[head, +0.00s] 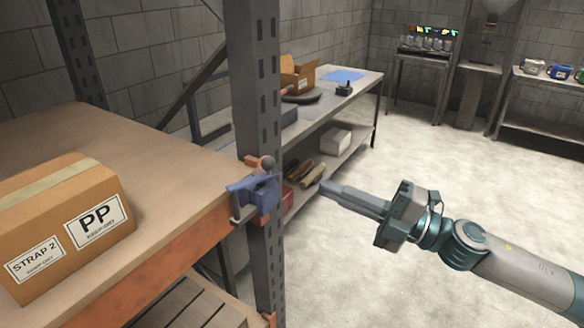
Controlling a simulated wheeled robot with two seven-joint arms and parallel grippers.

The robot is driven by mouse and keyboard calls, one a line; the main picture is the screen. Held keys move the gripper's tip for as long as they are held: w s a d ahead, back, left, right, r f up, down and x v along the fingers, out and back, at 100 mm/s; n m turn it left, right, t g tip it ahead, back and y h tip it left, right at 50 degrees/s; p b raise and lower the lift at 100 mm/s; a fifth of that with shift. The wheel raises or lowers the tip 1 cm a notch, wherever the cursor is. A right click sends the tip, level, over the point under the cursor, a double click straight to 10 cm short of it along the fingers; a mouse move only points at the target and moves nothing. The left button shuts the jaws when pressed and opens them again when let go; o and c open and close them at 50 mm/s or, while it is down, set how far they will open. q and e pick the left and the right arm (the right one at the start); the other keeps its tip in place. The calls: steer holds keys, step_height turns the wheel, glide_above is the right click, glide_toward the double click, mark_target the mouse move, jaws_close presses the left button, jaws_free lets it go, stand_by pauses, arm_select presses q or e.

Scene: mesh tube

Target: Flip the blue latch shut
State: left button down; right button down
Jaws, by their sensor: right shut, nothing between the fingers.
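A blue latch (262,194) is mounted on the grey perforated post at the front corner of the shelf. My left gripper is not in view.
The grey post (257,90) rises beside the wooden shelf (150,130). A cardboard box (65,215) labelled PP and STRAP 2 sits on it. A workbench (340,98) stands behind the post. Open concrete floor (400,150) lies around my right arm.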

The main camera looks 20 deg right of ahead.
steer(key=p+x, duration=0.6)
steer(key=x, duration=0.3)
steer(key=shift+d, duration=0.1)
stand_by(0.5)
steer(key=w+n+g+y+b, duration=0.2)
steer(key=g, duration=0.1)
steer(key=w+n+g+y+b, duration=0.1)
steer(key=w+n+g+b, duration=0.1)
steer(key=w+g, duration=0.1)
steer(key=shift+a+y, duration=0.2)
steer(key=shift+y, duration=0.2)
steer(key=shift+d+f, duration=0.1)
stand_by(0.3)
